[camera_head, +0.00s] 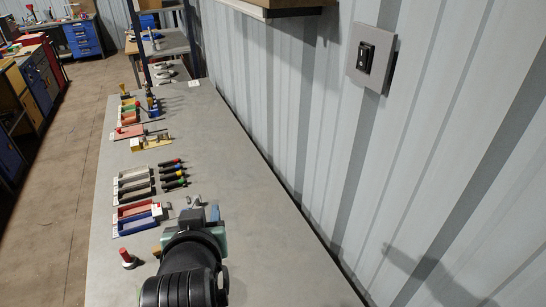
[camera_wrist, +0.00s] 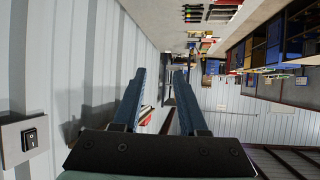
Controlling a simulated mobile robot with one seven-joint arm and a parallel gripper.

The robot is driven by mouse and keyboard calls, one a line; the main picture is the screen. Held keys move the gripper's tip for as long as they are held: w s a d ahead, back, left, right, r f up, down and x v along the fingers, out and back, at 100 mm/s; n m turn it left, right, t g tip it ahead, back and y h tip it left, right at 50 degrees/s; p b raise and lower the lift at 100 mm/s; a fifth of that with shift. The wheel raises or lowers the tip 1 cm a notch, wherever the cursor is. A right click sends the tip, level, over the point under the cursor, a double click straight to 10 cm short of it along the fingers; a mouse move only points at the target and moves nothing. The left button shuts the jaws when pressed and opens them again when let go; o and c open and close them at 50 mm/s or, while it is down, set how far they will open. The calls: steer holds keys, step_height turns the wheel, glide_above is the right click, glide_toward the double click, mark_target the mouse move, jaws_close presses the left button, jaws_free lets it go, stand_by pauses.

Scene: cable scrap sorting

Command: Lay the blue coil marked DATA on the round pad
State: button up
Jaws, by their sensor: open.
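My gripper (camera_head: 207,214) is over the near part of the grey bench in the head view, seen from behind along my dark arm. In the wrist view my gripper (camera_wrist: 160,72) shows two blue fingers standing apart, with nothing between them. I cannot make out a blue coil marked DATA in either view. I cannot make out a round pad either. My arm hides part of the near bench.
The bench (camera_head: 255,240) runs along a corrugated wall with a switch (camera_head: 367,57). Along its left side are a blue tray (camera_head: 137,226), a red tray (camera_head: 131,210), grey trays (camera_head: 132,183), several coloured-handled tools (camera_head: 173,175) and a red-topped item (camera_head: 127,258). The bench's right side is clear.

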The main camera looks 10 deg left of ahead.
steer(key=d+r+m+t+h, duration=0.1)
steer(key=d+r+t, duration=0.4)
steer(key=r, duration=0.8)
steer(key=d+r+m+t, duration=0.1)
steer(key=d+r+t, duration=0.35)
steer(key=r, duration=0.85)
steer(key=s+d+r+t+h, duration=0.1)
steer(key=s+d+r+t, duration=0.2)
steer(key=r, duration=0.4)
steer(key=s+d+r+m+t+h, duration=0.1)
steer(key=s+d+r+t+h, duration=0.1)
steer(key=s+r, duration=0.4)
steer(key=shift+s+d+r+m+t, duration=0.15)
steer(key=shift+d+r+m+t, duration=0.15)
steer(key=shift+d+r+t, duration=0.55)
steer(key=shift+d, duration=0.35)
